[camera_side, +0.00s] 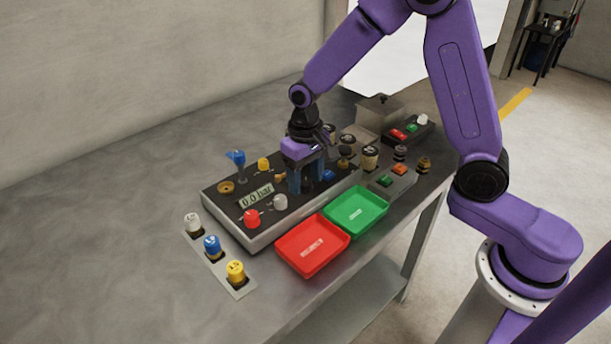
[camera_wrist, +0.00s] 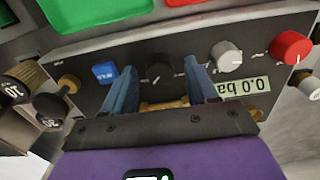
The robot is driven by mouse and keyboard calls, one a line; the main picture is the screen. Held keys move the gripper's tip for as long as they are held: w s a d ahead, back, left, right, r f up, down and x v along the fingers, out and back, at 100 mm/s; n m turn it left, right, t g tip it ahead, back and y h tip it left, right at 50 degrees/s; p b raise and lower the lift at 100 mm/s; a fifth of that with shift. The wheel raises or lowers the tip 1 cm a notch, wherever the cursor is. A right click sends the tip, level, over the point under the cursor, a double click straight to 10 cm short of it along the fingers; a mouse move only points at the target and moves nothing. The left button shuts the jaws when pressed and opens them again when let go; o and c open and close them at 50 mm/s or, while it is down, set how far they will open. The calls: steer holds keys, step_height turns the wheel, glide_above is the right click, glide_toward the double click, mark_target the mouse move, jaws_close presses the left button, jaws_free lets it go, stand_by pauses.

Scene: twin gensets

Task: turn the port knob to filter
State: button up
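The grey control panel (camera_side: 243,232) carries several knobs, and I cannot read which one is labelled port. A black knob (camera_wrist: 158,70) sits on the panel in the wrist view, between my gripper's fingertips (camera_wrist: 162,66), with a gap visible on each side. The filter mark is not readable.
A blue button (camera_wrist: 104,72) lies close beside one finger. A display (camera_side: 256,196) reads 0.0 bar. Red (camera_side: 290,263) and green (camera_side: 347,227) trays lie in front of the panel. Several capped pieces and small boxes crowd its right end.

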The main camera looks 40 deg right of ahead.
mark_target(307, 184)
steer(key=shift+r, duration=0.1)
step_height(307, 184, up, 17)
stand_by(0.6)
steer(key=shift+s+r, duration=0.1)
steer(key=s+d+f+n, duration=0.1)
steer(key=s+f+n, duration=0.2)
steer(key=s, duration=0.6)
steer(key=s+d+f+n, duration=0.2)
steer(key=s+n, duration=0.3)
steer(key=s, duration=0.4)
steer(key=s+d+f+n, duration=0.2)
steer(key=s+f+n, duration=0.1)
steer(key=s, duration=0.6)
steer(key=shift+s+d+f+n, duration=0.25)
steer(key=shift+f+n, duration=0.1)
steer(key=shift+n, duration=0.55)
